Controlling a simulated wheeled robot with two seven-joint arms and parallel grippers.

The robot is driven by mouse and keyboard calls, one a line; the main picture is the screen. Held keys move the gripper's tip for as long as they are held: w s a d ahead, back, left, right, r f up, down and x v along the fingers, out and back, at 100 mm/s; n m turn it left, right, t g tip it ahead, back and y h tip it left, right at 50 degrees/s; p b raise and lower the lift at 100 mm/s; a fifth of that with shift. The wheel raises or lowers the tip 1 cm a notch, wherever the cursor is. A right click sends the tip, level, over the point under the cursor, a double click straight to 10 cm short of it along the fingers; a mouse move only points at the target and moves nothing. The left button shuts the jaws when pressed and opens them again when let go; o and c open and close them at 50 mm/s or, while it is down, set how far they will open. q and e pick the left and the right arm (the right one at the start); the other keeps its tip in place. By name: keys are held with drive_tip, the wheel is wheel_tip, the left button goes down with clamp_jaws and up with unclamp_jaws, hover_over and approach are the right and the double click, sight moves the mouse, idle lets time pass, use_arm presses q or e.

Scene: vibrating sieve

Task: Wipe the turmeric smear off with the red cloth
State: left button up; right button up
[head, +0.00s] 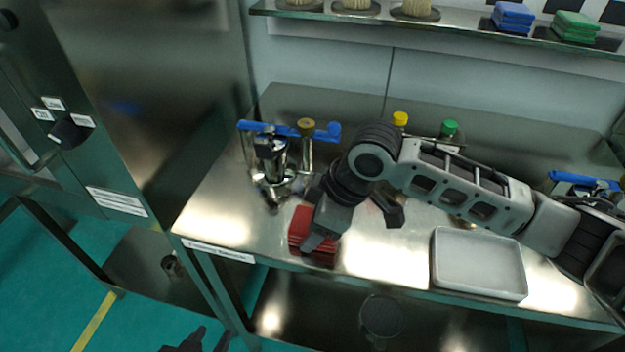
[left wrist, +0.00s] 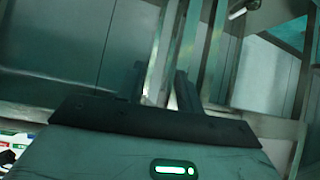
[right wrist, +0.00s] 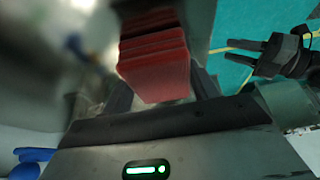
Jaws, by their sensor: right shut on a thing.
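The red cloth (head: 297,228), a folded, layered block, is at the front edge of the steel bench. My right gripper (head: 312,242) is shut on it; in the right wrist view the cloth (right wrist: 155,70) sits between the fingers. Whether it touches the bench top is unclear. My left gripper (head: 198,342) is low in front of the bench, open and empty, and also shows at the right of the right wrist view (right wrist: 240,50). I cannot make out a turmeric smear; my right arm hides part of the bench.
A metal device with a blue handle (head: 262,128) stands behind the cloth. Bottles with yellow (head: 400,118) and green (head: 449,127) caps stand farther back. A pale tray (head: 478,262) is at the front right. A shelf (head: 450,30) with blue and green cloths runs above.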

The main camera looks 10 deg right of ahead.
wheel_tip(320, 180, up, 3)
drive_tip(key=shift+d+r+p, duration=0.1)
drive_tip(key=shift+d+p, duration=0.05)
drive_tip(key=shift+p, duration=0.6)
drive_tip(key=shift+r, duration=2.4)
